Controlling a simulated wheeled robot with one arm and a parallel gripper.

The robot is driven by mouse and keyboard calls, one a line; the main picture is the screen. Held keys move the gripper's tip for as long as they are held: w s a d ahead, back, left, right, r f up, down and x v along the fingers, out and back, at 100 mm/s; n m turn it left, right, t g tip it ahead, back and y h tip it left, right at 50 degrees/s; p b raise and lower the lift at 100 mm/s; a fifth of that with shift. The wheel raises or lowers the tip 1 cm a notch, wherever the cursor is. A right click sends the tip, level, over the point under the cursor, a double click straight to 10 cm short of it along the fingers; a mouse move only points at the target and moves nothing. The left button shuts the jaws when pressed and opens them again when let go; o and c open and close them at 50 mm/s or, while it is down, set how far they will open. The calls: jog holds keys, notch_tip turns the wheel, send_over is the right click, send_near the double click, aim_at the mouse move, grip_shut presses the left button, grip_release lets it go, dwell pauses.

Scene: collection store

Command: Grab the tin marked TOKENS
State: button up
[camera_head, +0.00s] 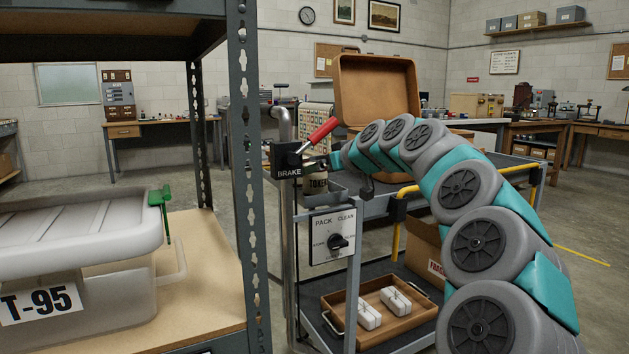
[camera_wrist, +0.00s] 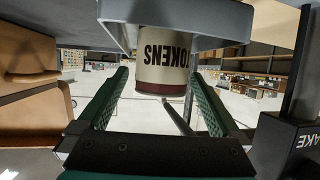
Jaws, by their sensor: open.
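The TOKENS tin (camera_wrist: 163,70) is a cream cylinder with dark lettering and a dark red band. It appears upside down in the wrist view, straight ahead between the two green fingers of my gripper (camera_wrist: 160,74). The fingers are apart, with no clear contact on the tin. A grey tray edge (camera_wrist: 225,22) hides part of the tin. In the head view the tin (camera_head: 316,184) stands in a grey holder on the trolley, partly behind the brake box. My gripper is mostly hidden there, at the end of my arm close to the tin.
A brake box (camera_head: 287,160) with a red lever (camera_head: 322,130) stands right beside the tin. A PACK CLEAN switch panel (camera_head: 333,237) hangs below. An open brown case (camera_head: 377,90) is behind. A shelf upright (camera_head: 247,200) and a T-95 bin (camera_head: 80,270) are left.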

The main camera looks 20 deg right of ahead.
jog(key=x, duration=0.4)
jog(key=shift+w+a+f, duration=0.1)
jog(key=shift+w+a, duration=0.05)
jog(key=shift+w, duration=0.05)
jog(key=shift+c, duration=0.2)
jog(key=c, duration=1.5)
grip_shut()
